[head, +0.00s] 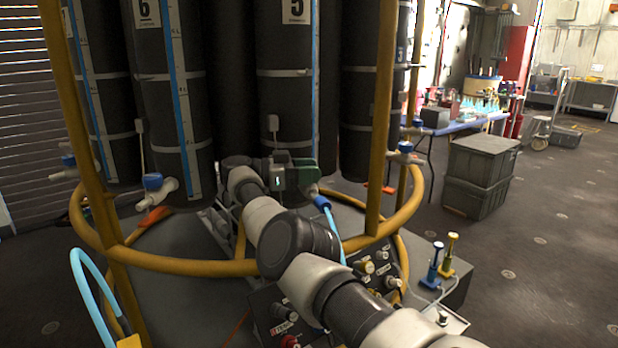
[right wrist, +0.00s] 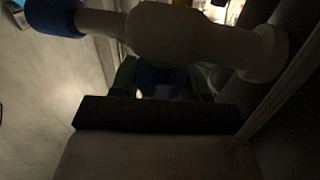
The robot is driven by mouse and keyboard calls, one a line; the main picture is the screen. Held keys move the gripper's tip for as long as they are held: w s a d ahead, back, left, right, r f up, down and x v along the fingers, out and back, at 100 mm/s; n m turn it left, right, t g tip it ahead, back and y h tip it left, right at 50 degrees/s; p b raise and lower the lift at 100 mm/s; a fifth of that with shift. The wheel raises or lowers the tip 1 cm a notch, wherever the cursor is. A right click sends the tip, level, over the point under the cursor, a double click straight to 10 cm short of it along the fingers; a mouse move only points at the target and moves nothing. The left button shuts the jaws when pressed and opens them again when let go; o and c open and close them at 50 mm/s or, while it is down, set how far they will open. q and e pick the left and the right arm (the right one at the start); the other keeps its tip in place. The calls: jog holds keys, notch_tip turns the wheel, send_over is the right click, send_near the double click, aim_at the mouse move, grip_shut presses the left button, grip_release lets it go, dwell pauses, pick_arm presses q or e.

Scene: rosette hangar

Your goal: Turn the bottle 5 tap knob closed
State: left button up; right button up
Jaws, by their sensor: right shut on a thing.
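Bottle 5 (head: 286,100) is a tall dark cylinder with a "5" label, standing inside the yellow frame. My right arm reaches in from the lower right. Its gripper (head: 300,178) is at the foot of bottle 5 and covers most of the tap there. In the right wrist view, the white tap body (right wrist: 190,38) runs across the top. A dark blue knob (right wrist: 162,78) sits between the fingers of my right gripper (right wrist: 162,86), which is shut on it. The picture is dark, and the knob's turned angle cannot be made out. My left gripper is not in view.
Bottle 6 (head: 172,90) stands at left with a blue-knobbed white tap (head: 153,182). A yellow ring rail (head: 190,267) circles the bottles. A light blue hose (head: 88,285) loops at lower left. A control panel (head: 372,265) lies beneath my arm.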

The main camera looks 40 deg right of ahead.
dwell(0.3)
jog(key=o, duration=0.9)
jog(key=shift+r, duration=0.15)
